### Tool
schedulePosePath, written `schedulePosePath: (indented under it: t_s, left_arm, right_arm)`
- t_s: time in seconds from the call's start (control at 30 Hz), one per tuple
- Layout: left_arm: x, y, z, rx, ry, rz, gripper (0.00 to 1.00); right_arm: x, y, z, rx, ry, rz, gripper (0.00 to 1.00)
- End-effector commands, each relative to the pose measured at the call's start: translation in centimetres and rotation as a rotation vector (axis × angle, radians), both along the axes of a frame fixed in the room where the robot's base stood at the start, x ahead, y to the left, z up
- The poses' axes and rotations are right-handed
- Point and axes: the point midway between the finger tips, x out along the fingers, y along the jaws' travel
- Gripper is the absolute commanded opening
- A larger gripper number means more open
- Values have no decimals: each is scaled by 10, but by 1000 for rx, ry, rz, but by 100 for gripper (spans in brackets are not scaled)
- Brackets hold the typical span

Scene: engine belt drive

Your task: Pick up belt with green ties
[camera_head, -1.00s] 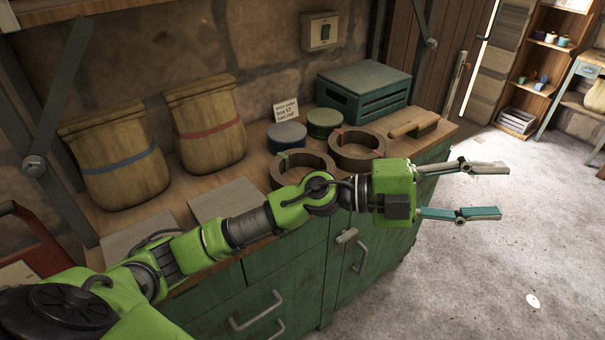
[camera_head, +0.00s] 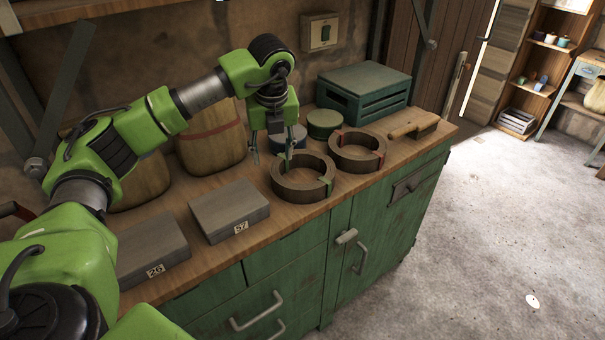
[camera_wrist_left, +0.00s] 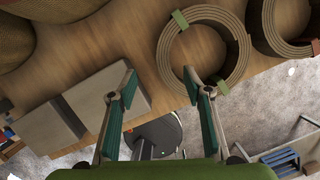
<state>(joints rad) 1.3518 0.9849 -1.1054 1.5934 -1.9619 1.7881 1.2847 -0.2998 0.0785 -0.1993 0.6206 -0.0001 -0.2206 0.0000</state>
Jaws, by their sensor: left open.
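The belt with green ties (camera_head: 298,195) is a brown coil lying flat on the wooden bench top, with a green tie on its right side. My right gripper is in neither view.
A belt with red ties (camera_head: 357,167) lies close on the right. Blue (camera_head: 290,142) and green (camera_head: 323,122) round tins stand behind. A green crate (camera_head: 365,90) and a brush (camera_head: 413,127) are farther right. Grey blocks (camera_head: 228,207) and sacks (camera_head: 212,145) are left.

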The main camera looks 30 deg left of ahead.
Motion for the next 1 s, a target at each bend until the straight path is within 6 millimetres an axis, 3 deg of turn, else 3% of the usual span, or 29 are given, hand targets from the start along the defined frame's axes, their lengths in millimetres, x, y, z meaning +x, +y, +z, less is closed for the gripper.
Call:
schedulePosePath:
  t_s: [0.2, 0.47, 0.7, 1.0]
  left_arm:
    - [7, 6, -36, -1, 2, -1, 46]
    - [12, 9, -54, -2, 1, -2, 46]
    - [21, 12, -89, -2, 2, -2, 46]
    - [23, 13, -97, -2, -1, -4, 46]
  right_arm:
    - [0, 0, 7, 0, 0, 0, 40]
    - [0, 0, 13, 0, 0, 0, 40]
    - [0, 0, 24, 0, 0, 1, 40]
    - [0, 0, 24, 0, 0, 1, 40]
